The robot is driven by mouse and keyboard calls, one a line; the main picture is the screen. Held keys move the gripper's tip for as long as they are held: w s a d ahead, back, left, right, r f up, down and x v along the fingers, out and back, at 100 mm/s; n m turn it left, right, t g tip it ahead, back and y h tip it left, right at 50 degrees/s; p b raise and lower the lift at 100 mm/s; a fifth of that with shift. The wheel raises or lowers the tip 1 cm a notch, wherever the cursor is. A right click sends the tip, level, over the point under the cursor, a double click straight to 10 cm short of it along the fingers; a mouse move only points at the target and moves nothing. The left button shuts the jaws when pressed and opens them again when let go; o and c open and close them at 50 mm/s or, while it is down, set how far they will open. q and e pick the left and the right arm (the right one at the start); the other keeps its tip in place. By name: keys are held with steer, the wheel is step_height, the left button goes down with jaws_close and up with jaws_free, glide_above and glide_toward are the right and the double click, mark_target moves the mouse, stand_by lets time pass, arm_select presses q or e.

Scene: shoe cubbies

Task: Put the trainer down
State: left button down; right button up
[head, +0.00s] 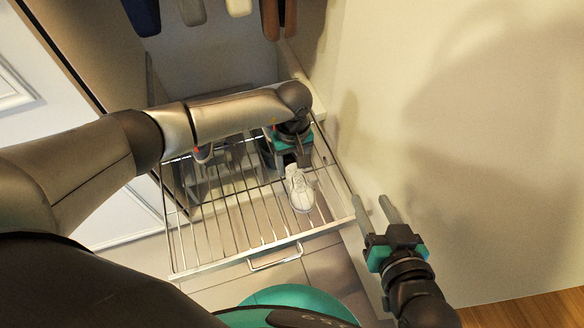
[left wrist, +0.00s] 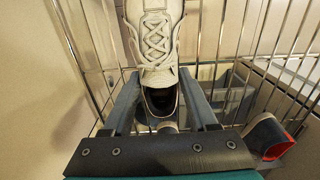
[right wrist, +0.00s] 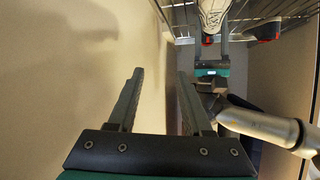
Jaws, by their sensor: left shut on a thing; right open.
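The white trainer (head: 300,188) is at the right side of the wire pull-out rack (head: 228,262), with its toe toward the rack's front. In the left wrist view the trainer (left wrist: 155,40) shows its laces, and its heel end is between my fingers. My left gripper (head: 296,160) is shut on the trainer's heel. The trainer is over the wires; I cannot tell whether its sole touches them. My right gripper (head: 374,212) is open and empty, just right of the rack's front right corner. The trainer also shows at the top of the right wrist view (right wrist: 212,12).
A dark shoe with red trim (left wrist: 268,136) is near the back of the rack, left of the trainer in the head view. The wall (head: 460,130) is close on the right. Clothes (head: 190,12) hang at the top. The rack's middle and front are bare.

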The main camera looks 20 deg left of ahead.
arm_select(q)
steer(key=shift+f+b, duration=0.4)
steer(key=shift+f, duration=0.45)
arm_select(e)
steer(key=shift+a+r+t+y, duration=0.65)
steer(key=shift+a+t, duration=0.2)
steer(key=shift+t, duration=0.15)
arm_select(q)
steer(key=shift+f, duration=0.1)
steer(key=shift+f, duration=0.1)
steer(key=shift+c, duration=0.9)
jaws_free()
arm_select(e)
steer(key=shift+a+r, duration=0.1)
